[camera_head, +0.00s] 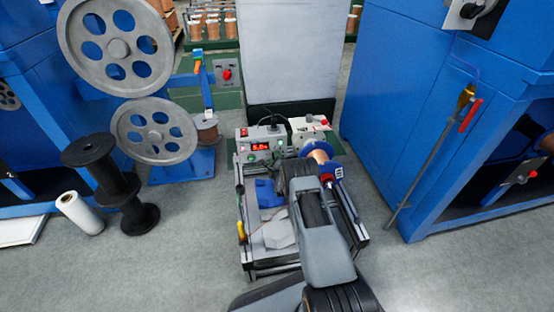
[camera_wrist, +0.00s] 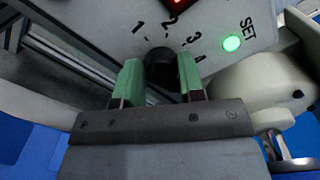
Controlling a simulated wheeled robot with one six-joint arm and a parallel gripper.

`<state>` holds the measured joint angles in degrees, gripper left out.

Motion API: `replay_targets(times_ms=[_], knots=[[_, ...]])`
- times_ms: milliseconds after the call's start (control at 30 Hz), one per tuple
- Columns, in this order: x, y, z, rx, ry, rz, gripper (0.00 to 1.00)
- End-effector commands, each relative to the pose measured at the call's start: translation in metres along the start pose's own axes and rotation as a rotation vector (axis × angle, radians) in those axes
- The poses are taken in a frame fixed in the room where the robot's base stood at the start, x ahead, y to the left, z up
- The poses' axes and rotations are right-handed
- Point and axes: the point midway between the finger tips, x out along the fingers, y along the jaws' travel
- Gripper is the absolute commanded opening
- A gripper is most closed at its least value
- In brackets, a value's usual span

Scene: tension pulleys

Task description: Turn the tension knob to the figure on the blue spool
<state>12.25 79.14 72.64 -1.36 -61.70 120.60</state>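The black tension knob (camera_wrist: 161,66) shows in the wrist view below the figures 1, 2, 3 and 4 on a pale panel (camera_wrist: 90,20). The green pads of my gripper (camera_wrist: 161,75) stand on both sides of the knob with no visible gap, so it looks shut on it. I cannot make out a pointer mark on the knob. In the head view the blue spool (camera_head: 334,170) with copper wire sits right of the control box (camera_head: 275,133), partly behind my arm. Its figure is not readable. A red display (camera_head: 260,146) appears to read 5.0.
A lit green SET button (camera_wrist: 232,43) lies right of the dial. A bulky pale part (camera_wrist: 265,82) is close on the right. Blue machines (camera_head: 400,100) flank the cart (camera_head: 246,220). Black spools (camera_head: 105,175) stand on the floor at left. Floor in front is clear.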

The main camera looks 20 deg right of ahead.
Motion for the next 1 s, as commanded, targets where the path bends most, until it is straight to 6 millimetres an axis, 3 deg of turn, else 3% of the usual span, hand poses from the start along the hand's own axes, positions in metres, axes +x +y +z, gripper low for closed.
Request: replay_targets(times_ms=[233, 567, 667, 1000], knots=[[0.0, -0.002, -0.003, 0.0, 0.005, -0.003, 0.58], [-0.005, -0.004, -0.004, 0.001, 0.009, -0.004, 0.58], [-0.017, -0.006, -0.003, 0.001, 0.01, -0.003, 0.58], [-0.086, -0.006, -0.002, 0.0, 0.01, -0.002, 0.58]])
